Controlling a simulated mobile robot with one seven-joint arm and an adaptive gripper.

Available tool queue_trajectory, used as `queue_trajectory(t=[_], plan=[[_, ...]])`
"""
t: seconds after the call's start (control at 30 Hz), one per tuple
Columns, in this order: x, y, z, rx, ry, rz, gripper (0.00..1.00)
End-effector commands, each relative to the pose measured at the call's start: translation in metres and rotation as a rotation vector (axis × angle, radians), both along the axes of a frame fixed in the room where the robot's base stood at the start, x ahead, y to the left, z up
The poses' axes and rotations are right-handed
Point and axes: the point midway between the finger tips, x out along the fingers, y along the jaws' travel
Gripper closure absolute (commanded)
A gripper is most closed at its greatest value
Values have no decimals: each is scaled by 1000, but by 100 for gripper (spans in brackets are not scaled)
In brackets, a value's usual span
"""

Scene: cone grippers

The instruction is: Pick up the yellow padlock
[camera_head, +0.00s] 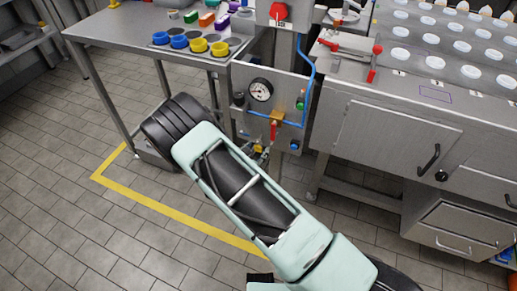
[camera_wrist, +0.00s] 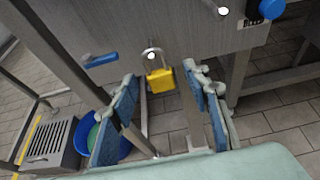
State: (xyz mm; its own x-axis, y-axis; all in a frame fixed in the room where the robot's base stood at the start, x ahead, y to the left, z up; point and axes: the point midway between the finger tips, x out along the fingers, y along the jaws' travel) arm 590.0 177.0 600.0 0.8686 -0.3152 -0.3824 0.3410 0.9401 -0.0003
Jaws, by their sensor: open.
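The yellow padlock (camera_wrist: 160,80) hangs upright by its metal shackle at the lower edge of a grey metal panel (camera_wrist: 150,32) in the wrist view. My gripper (camera_wrist: 162,90) is open, with one blue-padded finger left of the padlock and one right of it. The padlock shows in the gap between the fingertips, beyond or level with them; I cannot tell the exact depth. No contact is visible. In the head view a small yellow patch (camera_head: 258,148) below the gauge panel looks like the padlock, and my arm hides most of my gripper.
The panel carries a round gauge (camera_head: 260,89), a red-handled valve (camera_head: 273,130) and a blue hose. A table (camera_head: 110,28) with coloured cups stands left, a steel cabinet (camera_head: 390,135) right. A blue bucket (camera_wrist: 84,135) stands on the floor at lower left in the wrist view.

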Motion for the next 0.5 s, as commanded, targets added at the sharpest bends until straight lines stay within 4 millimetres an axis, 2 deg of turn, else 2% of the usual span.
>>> queue_trajectory(t=[0.13,0.4,0.5], plan=[[16,-6,-8,1,0,-3,56],[19,-7,-8,0,1,0,56],[19,-7,-8,1,1,0,66]])
